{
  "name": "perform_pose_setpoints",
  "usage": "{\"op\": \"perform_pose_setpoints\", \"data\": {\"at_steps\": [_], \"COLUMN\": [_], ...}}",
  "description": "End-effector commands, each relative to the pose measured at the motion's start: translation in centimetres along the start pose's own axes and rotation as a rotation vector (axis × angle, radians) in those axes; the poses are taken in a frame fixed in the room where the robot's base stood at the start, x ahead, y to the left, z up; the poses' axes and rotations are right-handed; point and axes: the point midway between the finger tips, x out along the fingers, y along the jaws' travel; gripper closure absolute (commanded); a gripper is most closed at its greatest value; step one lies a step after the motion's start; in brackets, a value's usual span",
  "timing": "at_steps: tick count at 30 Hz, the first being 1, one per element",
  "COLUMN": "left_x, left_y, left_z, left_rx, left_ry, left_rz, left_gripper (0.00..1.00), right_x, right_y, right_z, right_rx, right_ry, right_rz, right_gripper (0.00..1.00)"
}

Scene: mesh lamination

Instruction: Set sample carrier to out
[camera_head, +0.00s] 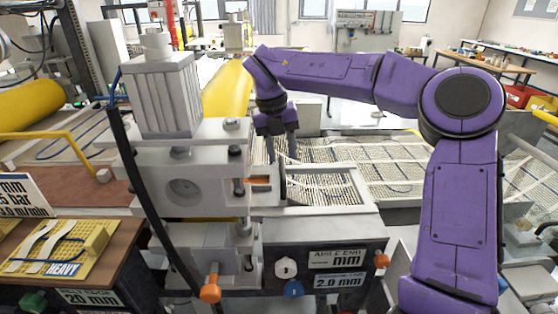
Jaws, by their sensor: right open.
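What looks like the sample carrier is a light metal frame (362,196) with mesh in it. It lies at the right side of the grey press (185,185), above the dark label panel. My right gripper (277,178) points down at the frame's left end, close beside the press column. It is open, with its fingers near a small orange part (259,180). I cannot tell whether the fingers touch the frame or the orange part. The frame's left end is partly hidden by the gripper and press. My left gripper is not in view.
An orange knob (210,290), a white knob (286,268) and a blue knob (293,288) sit on the lower front. A yellow sample board (62,250) lies on the left bench. A black hose (140,190) runs down the press. Wide mesh (400,165) stretches behind.

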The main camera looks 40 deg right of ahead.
Motion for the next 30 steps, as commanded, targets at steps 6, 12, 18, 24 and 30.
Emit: {"op": "perform_pose_setpoints", "data": {"at_steps": [6,12,18,24,30], "left_x": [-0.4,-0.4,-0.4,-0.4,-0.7], "left_y": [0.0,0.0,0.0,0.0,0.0], "left_z": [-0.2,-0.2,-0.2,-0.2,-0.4], "left_rx": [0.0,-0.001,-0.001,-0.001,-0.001], "left_ry": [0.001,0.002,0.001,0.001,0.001], "left_rz": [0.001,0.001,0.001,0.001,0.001], "left_gripper": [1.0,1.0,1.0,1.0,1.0], "right_x": [3.5,4.2,4.2,4.2,4.1], "right_y": [0.8,0.9,0.9,0.9,0.7], "right_z": [0.8,0.9,0.9,0.9,1.4], "right_rx": [-0.002,-0.002,-0.003,-0.003,-0.003], "right_ry": [0.008,0.007,0.006,0.006,0.005], "right_rz": [-0.01,-0.011,-0.01,-0.011,-0.011], "right_gripper": [0.58,0.58,0.84,1.0,1.0]}}
